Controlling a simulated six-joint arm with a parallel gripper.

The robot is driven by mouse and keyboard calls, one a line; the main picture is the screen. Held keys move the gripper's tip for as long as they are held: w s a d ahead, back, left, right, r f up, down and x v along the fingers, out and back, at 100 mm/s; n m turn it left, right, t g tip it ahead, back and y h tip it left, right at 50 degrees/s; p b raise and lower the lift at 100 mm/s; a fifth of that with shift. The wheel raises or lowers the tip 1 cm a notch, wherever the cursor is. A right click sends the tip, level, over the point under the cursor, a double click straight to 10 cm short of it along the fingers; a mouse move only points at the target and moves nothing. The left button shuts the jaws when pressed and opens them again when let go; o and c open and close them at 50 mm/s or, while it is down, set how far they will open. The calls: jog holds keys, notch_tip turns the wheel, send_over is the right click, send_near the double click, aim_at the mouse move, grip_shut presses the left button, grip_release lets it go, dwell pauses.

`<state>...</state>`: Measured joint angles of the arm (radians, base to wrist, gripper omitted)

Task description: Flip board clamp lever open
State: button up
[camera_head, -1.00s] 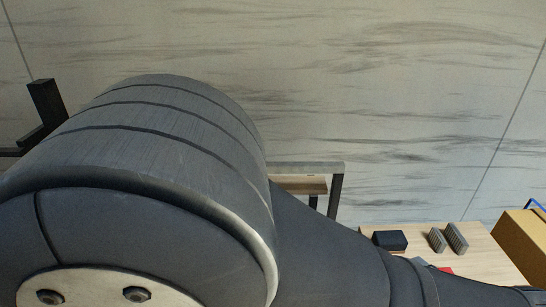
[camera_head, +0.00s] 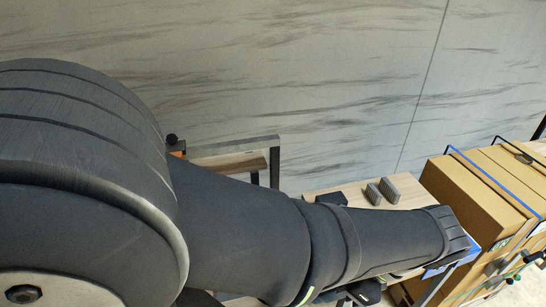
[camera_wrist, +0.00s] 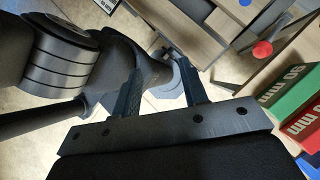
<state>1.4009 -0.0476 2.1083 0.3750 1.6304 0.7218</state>
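I cannot make out a board clamp or its lever in either view. In the wrist view, my gripper (camera_wrist: 160,72) shows two dark fingers standing apart. They hold nothing that I can see, and a pale grey shape shows behind the gap. In the head view, my dark arm crosses the lower picture and hides much of the table, and I cannot pick out the fingers there.
A light wood table (camera_head: 408,190) carries a dark block (camera_head: 330,198) and two grey ribbed blocks (camera_head: 388,191). Cardboard boxes (camera_head: 470,200) stand at right. In the wrist view are wooden drawers (camera_wrist: 185,30), a red disc (camera_wrist: 262,49) and a green box (camera_wrist: 292,92).

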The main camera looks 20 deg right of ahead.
jog(key=shift+w+d+f+t+y, duration=0.15)
jog(key=shift+d+f+t+y, duration=0.15)
jog(key=shift+d+f, duration=0.2)
jog(key=c, duration=0.7)
jog(key=d+f+t, duration=0.2)
jog(key=f, duration=0.1)
jog(key=d+f+m+t+y, duration=0.1)
jog(key=d+f+t, duration=0.1)
jog(key=f+t, duration=0.1)
jog(key=d+f+m+t, duration=0.1)
jog(key=d+f+t, duration=0.1)
jog(key=f+t, duration=0.1)
jog(key=shift+w+d+f, duration=0.25)
jog(key=shift+w+f, duration=0.05)
jog(key=shift+f, duration=0.05)
grip_shut()
jog(key=s+d+f+m+t+h, duration=0.2)
jog(key=f+m+t+h, duration=0.3)
jog(key=f, duration=0.6)
jog(key=shift+s+d+m+t+h, duration=0.15)
jog(key=shift+d+m+t+h, duration=0.2)
jog(key=shift+d+t, duration=0.35)
